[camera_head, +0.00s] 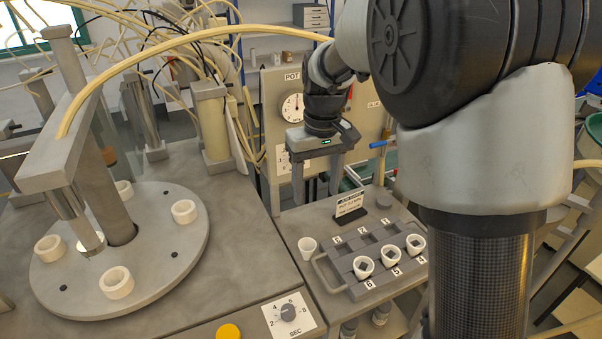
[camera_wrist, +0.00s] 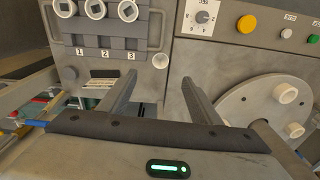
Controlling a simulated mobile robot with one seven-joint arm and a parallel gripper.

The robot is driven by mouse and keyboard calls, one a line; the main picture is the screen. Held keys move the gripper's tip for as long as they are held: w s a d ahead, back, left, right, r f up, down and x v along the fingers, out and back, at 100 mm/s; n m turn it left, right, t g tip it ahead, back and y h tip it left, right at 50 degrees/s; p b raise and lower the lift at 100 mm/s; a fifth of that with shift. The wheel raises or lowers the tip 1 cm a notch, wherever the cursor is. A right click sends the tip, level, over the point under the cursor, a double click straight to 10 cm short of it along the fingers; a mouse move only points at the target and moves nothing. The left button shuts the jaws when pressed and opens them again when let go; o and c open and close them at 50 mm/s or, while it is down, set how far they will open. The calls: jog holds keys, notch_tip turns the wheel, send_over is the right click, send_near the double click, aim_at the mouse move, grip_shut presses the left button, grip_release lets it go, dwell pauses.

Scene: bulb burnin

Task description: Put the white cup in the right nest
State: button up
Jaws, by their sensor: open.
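A loose white cup (camera_head: 307,247) stands on the grey bench just left of the slotted tray. It also shows in the wrist view (camera_wrist: 160,60), beyond the fingertips. My gripper (camera_head: 316,188) is open and empty above the bench, behind and above the cup. In the wrist view its two fingers (camera_wrist: 160,82) are spread apart. The round grey turntable (camera_head: 160,260) carries several white ring-shaped nests. The right nest (camera_head: 184,211) looks empty. Part of the turntable shows at the right of the wrist view (camera_wrist: 240,108).
The slotted tray (camera_head: 335,275) holds three white cups with dark square contents in its front row. A small sign (camera_head: 350,203) stands behind it. A post and overhanging arm (camera_head: 62,150) stand over the turntable's left side. A timer dial (camera_head: 288,312) and yellow button (camera_head: 228,332) sit in front.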

notch_tip(320, 180, down, 3)
jog(key=w+a, duration=0.2)
send_near(307, 240)
jog(key=s+f, duration=0.1)
jog(key=s, duration=0.1)
jog(key=shift+n+g, duration=0.3)
jog(key=shift+w+a+f, duration=0.1)
jog(key=shift+w+f, duration=0.1)
jog(key=shift+f, duration=1.5)
jog(key=shift+w+a+f, duration=0.1)
jog(key=shift+w+f, duration=0.05)
jog(key=shift+f, duration=1.6)
jog(key=c, duration=1.1)
notch_tip(307, 240, up, 9)
jog(key=shift+c, duration=0.2)
jog(key=s+d+r+m+p, duration=0.1)
jog(key=s+d+m+p, duration=0.3)
jog(key=s+d, duration=0.4)
jog(key=shift+d+r+m, duration=0.15)
jog(key=shift+d+m, duration=0.15)
jog(key=shift+d, duration=0.9)
